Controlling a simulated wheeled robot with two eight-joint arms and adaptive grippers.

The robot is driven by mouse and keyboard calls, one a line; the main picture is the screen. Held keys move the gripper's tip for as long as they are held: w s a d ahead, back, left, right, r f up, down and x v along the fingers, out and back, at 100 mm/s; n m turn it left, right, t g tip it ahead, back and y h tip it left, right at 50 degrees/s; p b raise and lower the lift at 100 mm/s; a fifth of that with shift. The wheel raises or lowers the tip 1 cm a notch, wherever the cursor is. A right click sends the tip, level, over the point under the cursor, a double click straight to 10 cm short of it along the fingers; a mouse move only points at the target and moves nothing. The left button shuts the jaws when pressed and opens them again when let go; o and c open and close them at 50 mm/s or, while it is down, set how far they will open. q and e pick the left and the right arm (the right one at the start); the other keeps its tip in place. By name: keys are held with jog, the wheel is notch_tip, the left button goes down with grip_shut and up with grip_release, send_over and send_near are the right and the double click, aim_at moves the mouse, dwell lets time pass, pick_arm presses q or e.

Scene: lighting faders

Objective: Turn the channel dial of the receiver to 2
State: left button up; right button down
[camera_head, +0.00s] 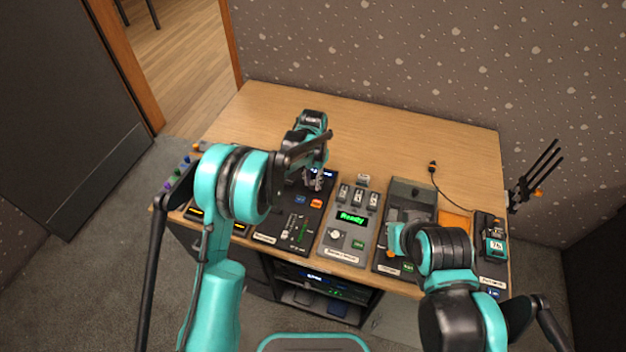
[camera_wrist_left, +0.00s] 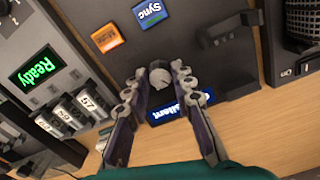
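The receiver panel (camera_head: 268,222) is dark, with a blue-lit display (camera_wrist_left: 180,108), a blue Sync button (camera_wrist_left: 150,12) and an orange button (camera_wrist_left: 108,38). I take the small grey round knob (camera_wrist_left: 160,76) beside the display to be the channel dial. My left gripper (camera_head: 315,183) is over the panel's far end and hides the dial in the head view. In the left wrist view its fingertips stand on either side of the dial, with narrow gaps showing; I cannot tell whether they touch it. The dial's number is not readable. My right arm's end (camera_head: 396,238) hides its fingers.
A grey panel with a green Ready display (camera_head: 351,218) stands right of the receiver. Further right are another dark unit (camera_head: 410,190) and a device (camera_head: 493,240) with a small screen. The back of the wooden table (camera_head: 380,125) is mostly clear.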

aim_at(313, 182)
pick_arm(q)
jog(key=shift+o, duration=1.2)
notch_tip(313, 182, up, 12)
